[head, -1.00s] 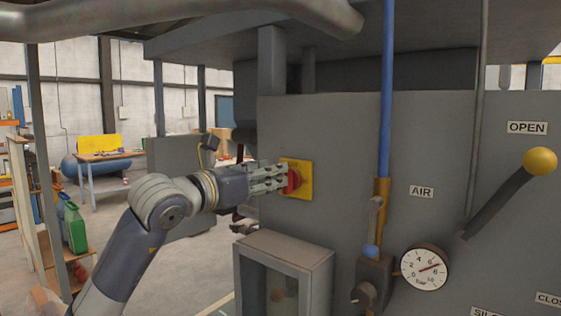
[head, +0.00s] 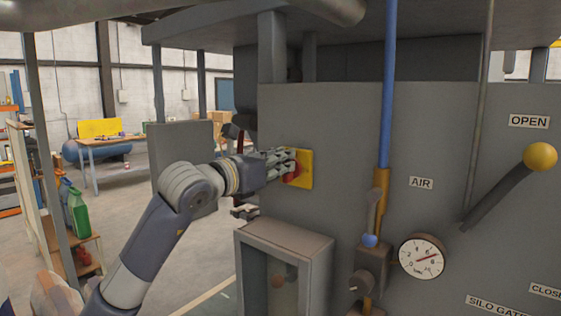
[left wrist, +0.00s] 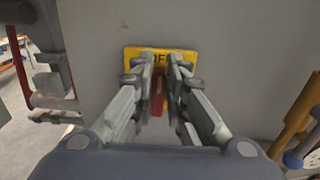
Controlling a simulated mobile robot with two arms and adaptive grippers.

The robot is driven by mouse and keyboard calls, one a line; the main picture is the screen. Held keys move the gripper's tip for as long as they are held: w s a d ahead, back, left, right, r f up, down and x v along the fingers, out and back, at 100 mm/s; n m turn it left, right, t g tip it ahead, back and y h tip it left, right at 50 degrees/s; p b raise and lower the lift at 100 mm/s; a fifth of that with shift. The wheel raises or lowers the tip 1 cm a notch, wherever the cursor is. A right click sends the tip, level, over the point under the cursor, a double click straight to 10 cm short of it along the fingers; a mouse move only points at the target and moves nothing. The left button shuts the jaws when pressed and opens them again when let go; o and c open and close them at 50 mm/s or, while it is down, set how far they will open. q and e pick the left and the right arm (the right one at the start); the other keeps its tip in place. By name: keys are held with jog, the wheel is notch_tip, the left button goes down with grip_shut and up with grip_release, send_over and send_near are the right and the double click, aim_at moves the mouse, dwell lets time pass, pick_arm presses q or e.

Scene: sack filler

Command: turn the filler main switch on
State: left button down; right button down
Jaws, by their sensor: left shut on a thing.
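The filler main switch is a red knob (head: 291,174) on a yellow plate (head: 305,169), fixed to the grey machine panel. My left gripper (head: 286,166) reaches it from the left, with its fingers at the knob. In the left wrist view my left gripper (left wrist: 164,75) has its fingers on both sides of the red knob (left wrist: 157,100), shut on it. The yellow plate (left wrist: 133,54) shows behind, with lettering partly hidden by the fingers. The knob's lower part hangs below the fingertips. My right gripper is not in view.
A grey box with a window (head: 285,245) stands out below the switch. To the right are a blue pipe (head: 389,90), an air valve with a blue-tipped handle (head: 370,240), a gauge (head: 422,257) and a yellow-knobbed lever (head: 540,157). Shelves (head: 85,243) stand at the left.

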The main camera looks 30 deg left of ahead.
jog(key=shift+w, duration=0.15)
pick_arm(q)
jog(key=m+b, duration=0.1)
jog(key=m, duration=0.1)
jog(key=m+b, duration=0.1)
jog(key=m, duration=0.1)
jog(key=shift+d+f+b, duration=0.15)
jog(key=shift+d+b, duration=0.15)
jog(key=shift+d, duration=0.1)
jog(key=m, duration=0.2)
jog(key=m+b, duration=0.1)
jog(key=m, duration=0.1)
jog(key=shift+s+d+f+b, duration=0.1)
jog(key=shift+d+f+b, duration=0.1)
jog(key=shift+d+b, duration=0.15)
jog(key=m, duration=0.1)
jog(key=m+b, duration=0.1)
jog(key=m, duration=0.1)
jog(key=d+f+m, duration=0.1)
jog(key=m, duration=0.1)
jog(key=shift+b, duration=0.3)
jog(key=shift+f+m+b, duration=0.25)
jog(key=shift+m, duration=1)
jog(key=shift+f+m+b, duration=0.25)
jog(key=shift+m, duration=1)
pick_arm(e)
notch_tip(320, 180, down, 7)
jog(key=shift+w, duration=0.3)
pick_arm(q)
jog(key=shift+f, duration=0.1)
